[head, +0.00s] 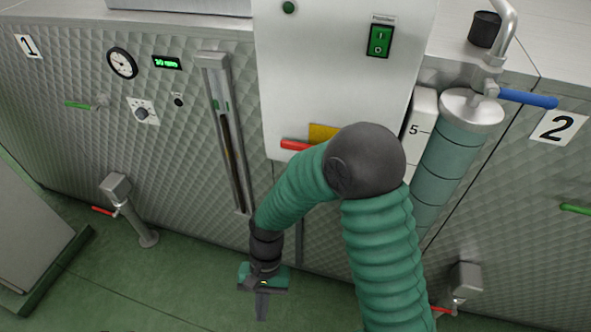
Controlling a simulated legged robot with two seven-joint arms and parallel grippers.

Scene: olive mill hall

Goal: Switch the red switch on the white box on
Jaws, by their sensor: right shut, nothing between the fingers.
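The white box (320,70) fills the upper middle of the head view. Low on its front is a red switch (295,145), seen as a red handle lying roughly level beside a yellow plate (323,132). My right arm hides part of both. My right gripper (262,304) hangs below the box over the green floor, pointing down, shut and empty, well apart from the red switch. My left gripper is out of view.
A green rocker switch (379,41) marked I and O and a green knob (288,7) are also on the box. A vertical gauge (228,135) is at left. Open floor lies below.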

